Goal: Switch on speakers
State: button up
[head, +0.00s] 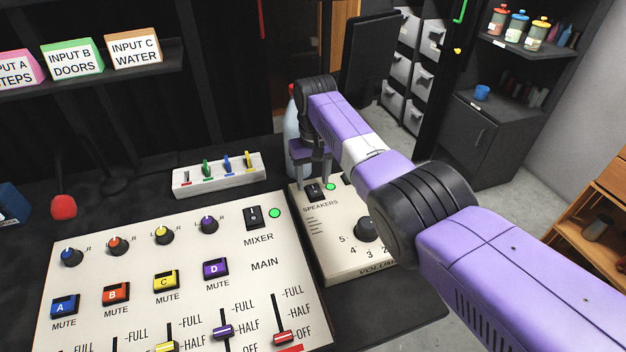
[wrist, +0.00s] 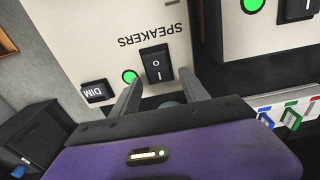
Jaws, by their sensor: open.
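The speakers switch (head: 313,190) is a black rocker on the cream speakers box (head: 345,263). It also shows in the wrist view (wrist: 156,63), marked O and I, above the word SPEAKERS as printed. A round speakers light (wrist: 129,76) beside the switch is bright green; it also shows in the head view (head: 331,187). My gripper (head: 315,182) points down at the switch. In the wrist view my gripper (wrist: 160,76) is open and empty, with its two grey fingers on either side of the switch's near end. I cannot tell whether they touch the box.
The mixer panel (head: 110,245) lies left of the speakers box, with its own switch (head: 254,217) and green light (head: 274,213). A white strip of coloured levers (head: 218,176) and a pale bottle (head: 292,140) stand behind. A volume knob (head: 365,229) is in front.

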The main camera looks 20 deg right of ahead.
aim_at(314, 188)
jog(key=r, duration=0.6)
jog(key=shift+s+r+p, duration=0.2)
jog(key=shift+r+p, duration=0.15)
jog(key=shift+r, duration=0.05)
